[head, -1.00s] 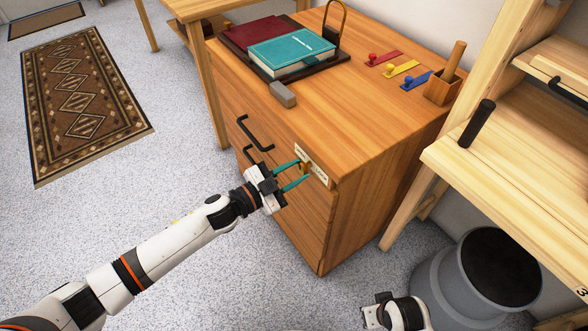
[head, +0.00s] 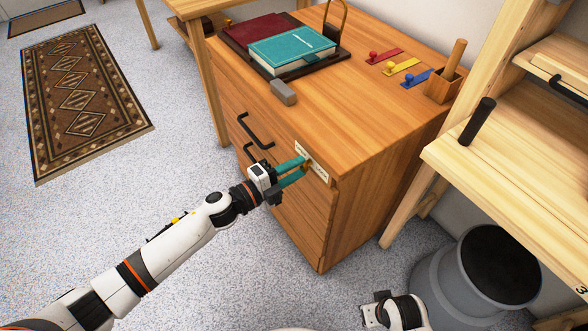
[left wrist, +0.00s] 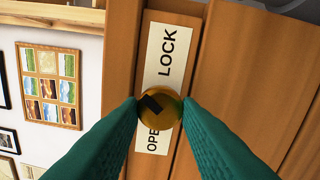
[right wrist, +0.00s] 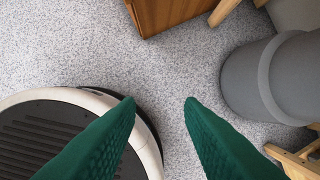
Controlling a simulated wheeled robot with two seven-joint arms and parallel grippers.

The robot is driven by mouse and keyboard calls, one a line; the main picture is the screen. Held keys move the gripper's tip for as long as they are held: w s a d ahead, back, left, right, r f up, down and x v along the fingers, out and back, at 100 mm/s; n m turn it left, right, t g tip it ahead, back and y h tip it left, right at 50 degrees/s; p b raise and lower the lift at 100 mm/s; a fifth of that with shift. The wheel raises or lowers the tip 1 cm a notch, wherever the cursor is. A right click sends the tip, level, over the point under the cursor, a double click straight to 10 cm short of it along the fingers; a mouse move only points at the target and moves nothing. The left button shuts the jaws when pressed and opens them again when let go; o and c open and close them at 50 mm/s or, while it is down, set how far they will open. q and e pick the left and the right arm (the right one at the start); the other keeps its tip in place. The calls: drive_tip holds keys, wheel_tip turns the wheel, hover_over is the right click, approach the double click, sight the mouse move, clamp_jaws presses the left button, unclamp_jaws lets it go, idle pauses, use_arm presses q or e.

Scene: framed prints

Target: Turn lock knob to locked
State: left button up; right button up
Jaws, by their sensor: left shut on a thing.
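The brass lock knob (left wrist: 160,108) is round with a dark slot and sits on a white label plate (left wrist: 168,55) reading LOCK and OPEN. The slot lies tilted in the left wrist view; the knob covers part of OPEN. The plate (head: 312,163) is on the front of the wooden cabinet (head: 330,200), near its top right. My left gripper (head: 304,165) is shut on the knob, one green finger on each side. In the head view the fingers hide most of the knob. My right gripper (right wrist: 160,102) is open and empty above the floor.
Black drawer handles (head: 255,130) are left of the knob. Books (head: 290,50), a grey block (head: 283,92) and colored hooks (head: 400,67) are on the cabinet top. A grey bin (head: 480,270) and wooden shelf (head: 450,150) stand at right.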

use_arm(q)
drive_tip(key=shift+f+m, duration=0.1)
drive_tip(key=shift+m, duration=0.7)
use_arm(e)
drive_tip(key=shift+w+r, duration=0.15)
drive_tip(key=shift+r, duration=0.55)
drive_tip(key=shift+d, duration=0.1)
use_arm(q)
drive_tip(key=o, duration=0.9)
drive_tip(key=shift+o, duration=0.2)
use_arm(e)
drive_tip(key=shift+f, duration=0.1)
use_arm(q)
drive_tip(key=v, duration=1.2)
use_arm(e)
drive_tip(key=shift+f, duration=0.65)
